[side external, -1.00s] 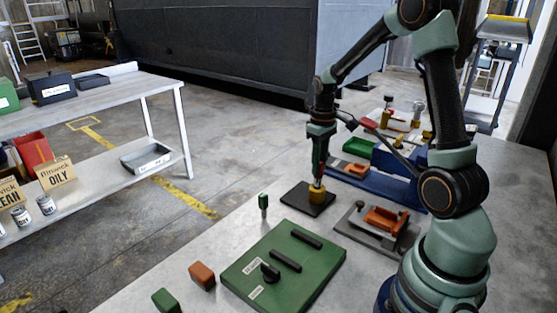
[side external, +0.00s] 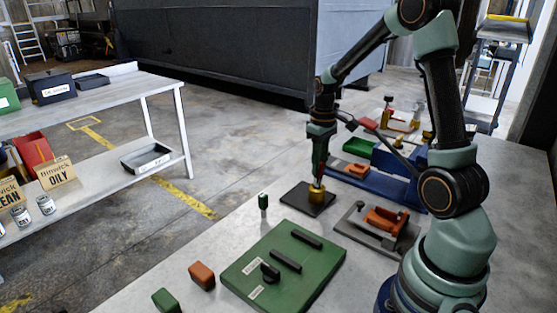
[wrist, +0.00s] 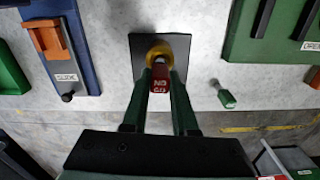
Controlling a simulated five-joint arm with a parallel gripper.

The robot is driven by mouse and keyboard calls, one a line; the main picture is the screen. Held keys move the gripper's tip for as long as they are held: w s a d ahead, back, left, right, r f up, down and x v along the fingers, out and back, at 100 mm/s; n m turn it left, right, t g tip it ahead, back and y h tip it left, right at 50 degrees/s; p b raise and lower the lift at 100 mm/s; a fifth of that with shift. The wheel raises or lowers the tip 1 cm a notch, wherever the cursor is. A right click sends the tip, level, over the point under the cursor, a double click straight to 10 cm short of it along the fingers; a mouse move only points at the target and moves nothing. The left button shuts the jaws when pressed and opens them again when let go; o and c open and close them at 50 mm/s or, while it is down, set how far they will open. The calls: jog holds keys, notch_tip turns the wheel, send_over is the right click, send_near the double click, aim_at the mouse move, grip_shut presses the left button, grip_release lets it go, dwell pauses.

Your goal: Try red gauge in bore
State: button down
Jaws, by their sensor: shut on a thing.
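My gripper (wrist: 158,88) is shut on the red gauge (wrist: 160,78), whose face reads "NO GO" in the wrist view. The gauge stands over the brass bore ring (wrist: 158,50) on a square black plate (wrist: 178,42). In the side view my gripper (side external: 319,172) points down at the brass ring (side external: 316,196), with the black plate (side external: 296,195) under it. The gauge's lower end meets or overlaps the ring; how deep it sits in the bore is hidden.
A small green gauge (side external: 263,201) stands left of the plate. A green board (side external: 262,262) with black bars lies in front. Bare table lies around the plate.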

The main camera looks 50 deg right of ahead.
jog(key=shift+f, duration=0.4)
dwell(0.9)
jog(key=shift+r, duration=0.1)
dwell(0.5)
jog(key=shift+r, duration=0.7)
jog(key=shift+r, duration=0.35)
jog(key=shift+r, duration=0.35)
jog(key=shift+r, duration=0.3)
jog(key=shift+r, duration=0.35)
jog(key=shift+r, duration=0.35)
